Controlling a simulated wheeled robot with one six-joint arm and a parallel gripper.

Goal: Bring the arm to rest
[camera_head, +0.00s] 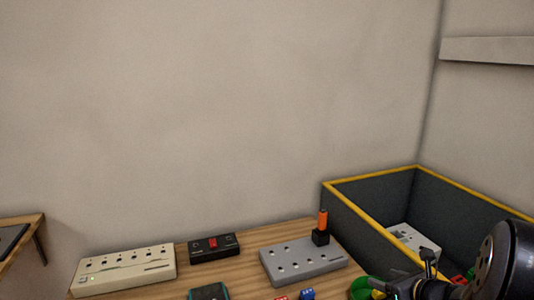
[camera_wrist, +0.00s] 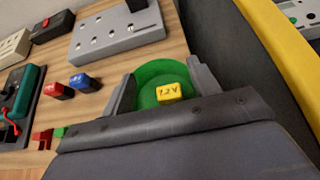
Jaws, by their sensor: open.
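My gripper (camera_wrist: 164,84) is open, with its two grey fingers spread apart in the wrist view. A green round dish (camera_wrist: 150,72) shows between and beyond the fingers. A small yellow block (camera_wrist: 174,92) with dark lettering shows over the dish, between the fingers; I see no finger closed on it. In the head view my dark arm comes in at the lower right, in front of the bin and near the green dish (camera_head: 362,289). The gripper's fingertips are hard to make out there.
A grey panel with holes (camera_head: 302,262), a black box with a red switch (camera_head: 213,247) and a beige strip (camera_head: 125,270) stand on the wooden table (camera_wrist: 150,48). Red (camera_wrist: 57,90) and blue (camera_wrist: 85,82) blocks lie left of my gripper. A yellow-rimmed dark bin (camera_head: 372,228) stands at right.

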